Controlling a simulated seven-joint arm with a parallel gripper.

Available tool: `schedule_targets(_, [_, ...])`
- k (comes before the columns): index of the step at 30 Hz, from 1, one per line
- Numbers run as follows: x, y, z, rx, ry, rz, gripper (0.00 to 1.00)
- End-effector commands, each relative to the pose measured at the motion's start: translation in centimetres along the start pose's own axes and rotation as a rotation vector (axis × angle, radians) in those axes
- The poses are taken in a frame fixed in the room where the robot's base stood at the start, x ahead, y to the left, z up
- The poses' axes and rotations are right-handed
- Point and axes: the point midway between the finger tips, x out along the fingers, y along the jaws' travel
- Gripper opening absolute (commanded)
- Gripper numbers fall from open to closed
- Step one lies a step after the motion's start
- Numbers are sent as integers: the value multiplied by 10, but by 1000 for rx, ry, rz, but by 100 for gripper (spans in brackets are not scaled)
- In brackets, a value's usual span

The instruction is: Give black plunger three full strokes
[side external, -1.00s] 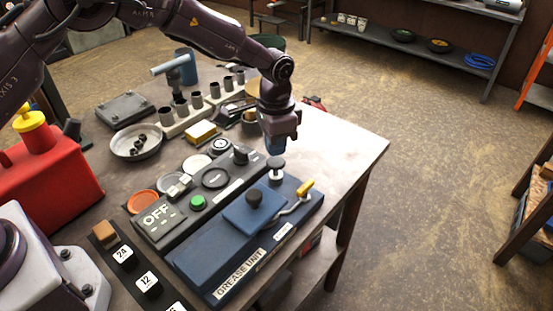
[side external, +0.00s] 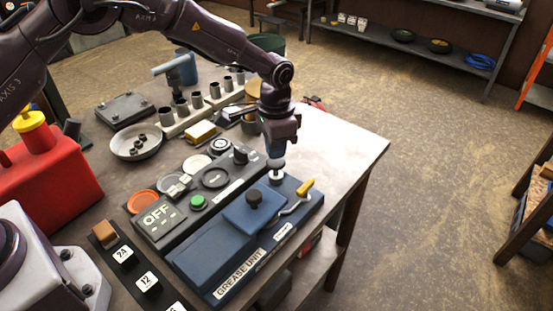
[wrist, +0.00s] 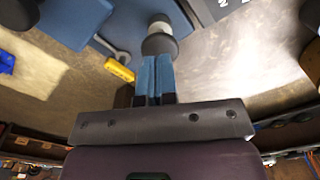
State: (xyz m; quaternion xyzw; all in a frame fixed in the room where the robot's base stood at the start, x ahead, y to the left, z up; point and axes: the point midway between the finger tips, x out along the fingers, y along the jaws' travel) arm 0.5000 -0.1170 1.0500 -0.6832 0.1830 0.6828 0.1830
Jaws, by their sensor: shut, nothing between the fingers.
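The black plunger (side external: 276,166) stands upright at the far end of the blue grease unit (side external: 205,258). My gripper (side external: 276,152) is shut and empty, pointing down just above the cap. In the side view the fingertips look close to the cap; I cannot tell if they touch it. In the wrist view the blue fingers (wrist: 155,62) are together, with their tips at the edge of the plunger cap (wrist: 160,44).
A yellow-handled lever (side external: 305,188) and a black knob (side external: 254,196) are on the grease unit near the plunger. A control panel (side external: 165,235) with a green button and an OFF display lies left of it. The table's right corner (side external: 350,145) is clear.

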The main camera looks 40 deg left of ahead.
Motion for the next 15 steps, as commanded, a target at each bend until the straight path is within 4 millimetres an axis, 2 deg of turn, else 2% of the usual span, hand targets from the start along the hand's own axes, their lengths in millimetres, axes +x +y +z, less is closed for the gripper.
schedule_targets(15, [22,0,0,0,-2,1,0])
